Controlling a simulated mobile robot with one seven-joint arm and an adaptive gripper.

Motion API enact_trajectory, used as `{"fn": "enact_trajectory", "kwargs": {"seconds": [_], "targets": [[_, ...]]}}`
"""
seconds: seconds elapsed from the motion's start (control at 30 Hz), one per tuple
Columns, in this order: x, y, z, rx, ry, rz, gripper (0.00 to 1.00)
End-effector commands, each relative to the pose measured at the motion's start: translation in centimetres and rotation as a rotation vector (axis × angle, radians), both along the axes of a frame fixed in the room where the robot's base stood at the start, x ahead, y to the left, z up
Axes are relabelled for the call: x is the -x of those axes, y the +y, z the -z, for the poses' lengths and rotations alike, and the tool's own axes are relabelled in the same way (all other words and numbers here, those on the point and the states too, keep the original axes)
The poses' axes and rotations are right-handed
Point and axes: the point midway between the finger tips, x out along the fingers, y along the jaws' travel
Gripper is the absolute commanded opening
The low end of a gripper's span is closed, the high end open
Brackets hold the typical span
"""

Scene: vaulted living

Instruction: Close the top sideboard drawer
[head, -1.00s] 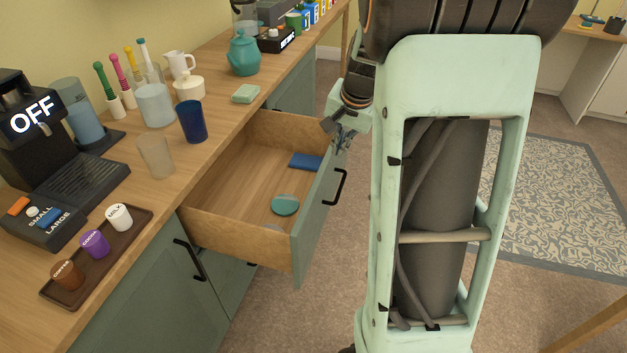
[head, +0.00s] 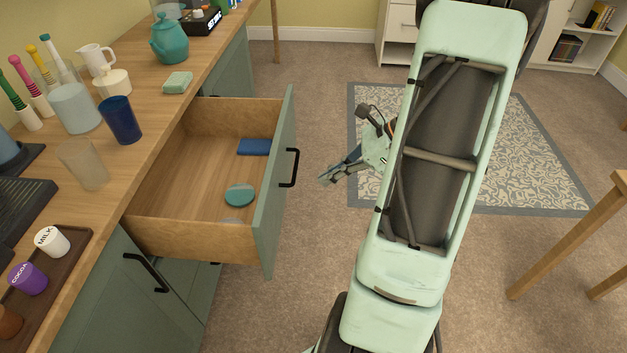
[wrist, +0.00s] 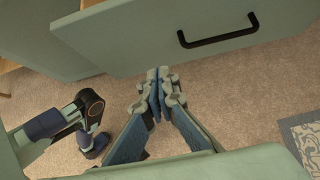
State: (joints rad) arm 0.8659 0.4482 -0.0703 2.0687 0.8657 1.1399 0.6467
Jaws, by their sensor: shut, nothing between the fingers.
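The top sideboard drawer (head: 262,190) stands pulled far out, with a green front and a black bar handle (head: 290,168). Inside it lie a blue flat item (head: 254,147) and a teal round item (head: 240,195). My gripper (head: 324,179) is to the right of the drawer front, apart from it in the head view. In the wrist view my gripper (wrist: 159,72) is shut and empty, its tips close to the lower edge of the green front (wrist: 150,40). The black handle (wrist: 218,38) is above and right of the tips there.
The sideboard top (head: 150,140) holds cups, a teal teapot (head: 169,40) and a dark tray (head: 60,262). Carpet is free right of the drawer. A wooden table (head: 590,225) stands at the right, and a patterned rug (head: 530,150) lies behind my arm.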

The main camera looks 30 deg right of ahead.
Motion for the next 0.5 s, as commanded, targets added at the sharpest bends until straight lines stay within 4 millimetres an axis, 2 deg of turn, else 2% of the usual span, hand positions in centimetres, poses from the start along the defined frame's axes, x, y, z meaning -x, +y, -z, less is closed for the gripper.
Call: {"fn": "enact_trajectory", "kwargs": {"seconds": [0.4,0.5], "targets": [[-3.3,5.2,6.5,0.001,0.002,-0.007,0.00],[-4.4,6.5,6.2,0.004,-0.001,-0.006,0.00]]}}
